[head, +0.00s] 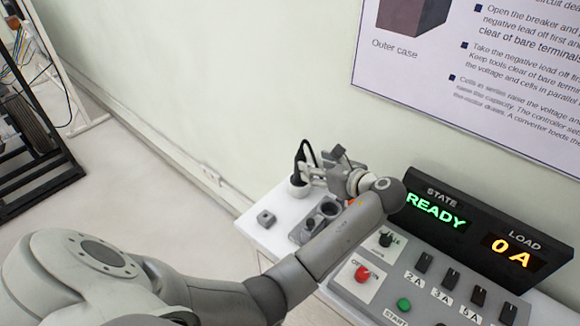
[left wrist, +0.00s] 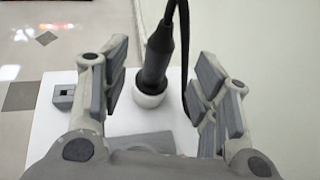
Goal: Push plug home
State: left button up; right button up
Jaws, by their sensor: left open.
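A black plug (left wrist: 157,55) with a black cable stands nearly upright in a small white round cup (left wrist: 150,95). In the head view the plug (head: 299,164) and the cup (head: 297,188) are at the far left part of the white bench top. My left gripper (head: 318,173) is beside the plug. In the left wrist view its open fingers (left wrist: 158,80) stand on either side of the plug, with gaps to it. A grey block with round openings (head: 318,218) lies in front of the cup, partly behind my arm. My right gripper is out of view.
A small grey block with a slot (head: 266,219) sits near the bench's left edge. A sloped control panel (head: 445,285) with switches and buttons stands right. Its display (head: 490,235) reads READY and 0 A. The wall is close behind the bench.

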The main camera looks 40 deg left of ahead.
pick_arm(q)
jog(key=shift+a, duration=0.35)
jog(key=shift+p+x, duration=0.3)
jog(key=shift+x, duration=0.85)
jog(key=p, duration=0.1)
send_over(295, 179)
jog(key=w+d, duration=0.1)
jog(key=f, duration=0.2)
jog(key=shift+w+f, duration=0.2)
jog(key=shift+f, duration=0.2)
jog(key=shift+w+a+f, duration=0.15)
jog(key=shift+a+f, duration=0.1)
jog(key=shift+a, duration=0.05)
jog(key=shift+c, duration=0.4)
jog(key=shift+d, duration=0.1)
jog(key=c, duration=0.5)
grip_shut()
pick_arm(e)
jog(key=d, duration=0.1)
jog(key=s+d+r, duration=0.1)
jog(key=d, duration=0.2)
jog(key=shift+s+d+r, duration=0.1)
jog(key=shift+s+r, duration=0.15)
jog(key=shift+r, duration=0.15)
pick_arm(q)
jog(key=shift+r, duration=0.1)
